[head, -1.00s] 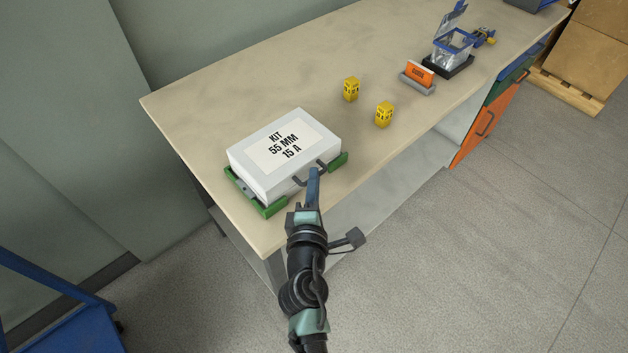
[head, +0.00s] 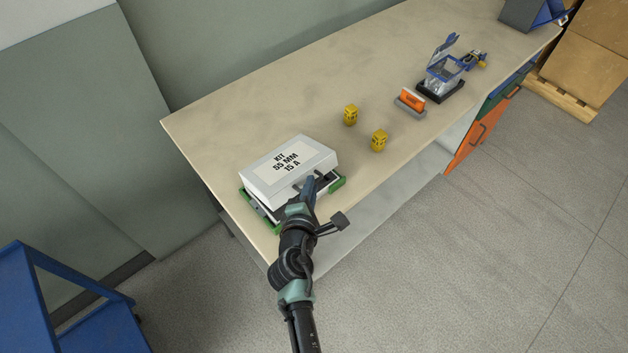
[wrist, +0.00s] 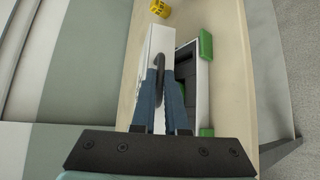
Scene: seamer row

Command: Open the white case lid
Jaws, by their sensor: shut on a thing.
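The white case (head: 289,170), labelled "KIT 55 MM 15 A", sits in a green holder (head: 338,184) near the front left edge of the bench. Its lid is tilted partly open, with the front edge raised and a gap showing below it. My gripper (head: 308,188) is at the lid's front edge. In the wrist view, my gripper (wrist: 159,92) is shut on the dark handle (wrist: 159,66) of the lid (wrist: 160,42). The dark inside (wrist: 186,72) of the case shows beside it. Most of the interior is hidden.
Two yellow blocks (head: 350,115) (head: 379,140) stand right of the case on the bench (head: 240,100). Farther right are an orange item in a grey holder (head: 411,101) and a blue-framed device (head: 442,75). A blue cart (head: 75,310) stands at lower left.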

